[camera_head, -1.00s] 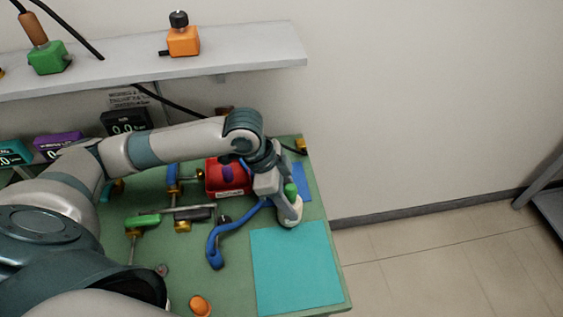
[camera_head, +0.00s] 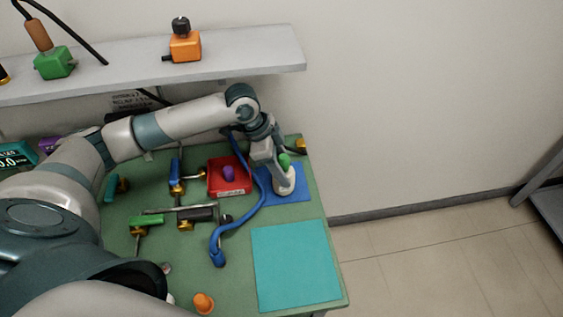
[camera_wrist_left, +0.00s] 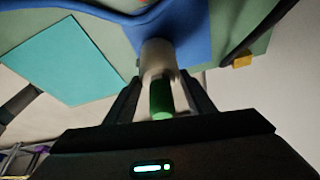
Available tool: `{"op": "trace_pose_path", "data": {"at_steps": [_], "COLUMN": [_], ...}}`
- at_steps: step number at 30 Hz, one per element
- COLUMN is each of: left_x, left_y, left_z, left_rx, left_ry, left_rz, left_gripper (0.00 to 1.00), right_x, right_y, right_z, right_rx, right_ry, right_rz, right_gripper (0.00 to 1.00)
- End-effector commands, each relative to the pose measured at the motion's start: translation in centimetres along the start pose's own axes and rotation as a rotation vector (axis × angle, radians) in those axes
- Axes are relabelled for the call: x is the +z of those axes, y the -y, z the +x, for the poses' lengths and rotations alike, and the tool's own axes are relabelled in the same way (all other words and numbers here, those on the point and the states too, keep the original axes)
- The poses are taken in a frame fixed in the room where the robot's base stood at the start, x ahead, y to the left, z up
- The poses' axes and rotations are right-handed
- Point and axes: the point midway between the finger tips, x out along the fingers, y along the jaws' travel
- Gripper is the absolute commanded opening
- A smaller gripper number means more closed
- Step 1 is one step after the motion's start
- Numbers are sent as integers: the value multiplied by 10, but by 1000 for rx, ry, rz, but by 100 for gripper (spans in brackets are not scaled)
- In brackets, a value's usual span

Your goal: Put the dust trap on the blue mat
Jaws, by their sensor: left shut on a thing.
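The dust trap, a pale cylinder (camera_head: 285,183) with a green top (camera_head: 284,160), is upright over the blue mat (camera_head: 297,195) in the head view. My left gripper (camera_head: 281,168) is shut on it from above. In the left wrist view, the pale cylinder (camera_wrist_left: 158,60) and its green top (camera_wrist_left: 161,98) are between the fingers of my left gripper (camera_wrist_left: 160,85), with the blue mat (camera_wrist_left: 195,30) behind its far end. I cannot tell whether its base touches the mat. My right gripper is not in view.
A larger teal mat (camera_head: 297,265) lies empty at the front right of the green table. A blue hose (camera_head: 242,223) runs just left of the blue mat. A red tray (camera_head: 216,190) with a purple piece and several valve fittings stand farther left.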

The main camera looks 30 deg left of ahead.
Motion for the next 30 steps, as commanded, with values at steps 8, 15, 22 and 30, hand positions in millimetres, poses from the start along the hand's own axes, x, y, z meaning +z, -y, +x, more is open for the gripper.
{"op": "trace_pose_path", "data": {"at_steps": [8, 15, 22, 30], "left_x": [3, 10, 11, 12], "left_y": [28, 30, 30, 29], "left_z": [-5, 9, 11, 14], "left_rx": [-2, -1, -2, -1], "left_ry": [-2, -1, -1, 0], "left_rz": [-3, 0, 1, 0], "left_gripper": [19, 19, 19, 63], "right_x": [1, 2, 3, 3], "right_y": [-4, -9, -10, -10], "right_z": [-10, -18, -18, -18], "right_rx": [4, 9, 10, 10], "right_ry": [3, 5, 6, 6], "right_rz": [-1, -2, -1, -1], "right_gripper": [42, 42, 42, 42]}}
